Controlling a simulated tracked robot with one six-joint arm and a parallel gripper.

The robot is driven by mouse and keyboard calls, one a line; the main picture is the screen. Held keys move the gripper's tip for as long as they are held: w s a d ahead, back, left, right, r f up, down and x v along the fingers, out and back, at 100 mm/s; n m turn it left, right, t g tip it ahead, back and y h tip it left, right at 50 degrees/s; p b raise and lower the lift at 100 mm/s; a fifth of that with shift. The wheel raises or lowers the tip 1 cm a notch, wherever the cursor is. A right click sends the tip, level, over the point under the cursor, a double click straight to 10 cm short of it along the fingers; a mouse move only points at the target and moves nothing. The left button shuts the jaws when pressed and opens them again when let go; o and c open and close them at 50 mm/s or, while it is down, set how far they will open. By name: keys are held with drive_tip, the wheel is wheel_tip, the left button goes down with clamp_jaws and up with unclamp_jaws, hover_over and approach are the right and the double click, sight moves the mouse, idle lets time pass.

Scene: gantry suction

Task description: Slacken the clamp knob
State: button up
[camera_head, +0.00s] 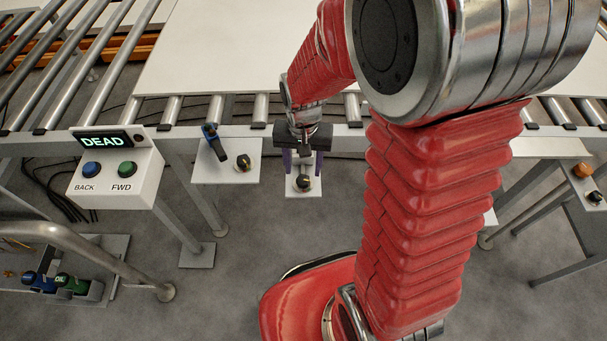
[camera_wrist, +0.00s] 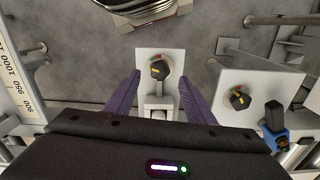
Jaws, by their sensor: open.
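A black knob (camera_head: 303,183) with a yellow pointer mark sits on a small white plate at the conveyor's front edge. In the wrist view this knob (camera_wrist: 159,70) has red and green marks beside it. My gripper (camera_head: 303,168) is open, its two purple fingers apart on either side of the line to this knob. I cannot tell whether the fingertips reach down around it. A second, similar black knob (camera_head: 243,162) is on a wider white plate, and it also shows in the wrist view (camera_wrist: 239,98). No label shows which one is the clamp knob.
A blue-based lever (camera_head: 214,142) stands next to the second knob. A control box (camera_head: 117,172) reads DEAD, with BACK and FWD buttons. A large white panel (camera_head: 235,50) lies on the rollers. An orange button (camera_head: 582,170) is far right. The floor below the knobs is open.

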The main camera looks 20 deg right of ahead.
sight(303, 179)
drive_tip(key=shift+f, duration=2.4)
drive_tip(key=shift+c, duration=0.5)
drive_tip(key=c, duration=1)
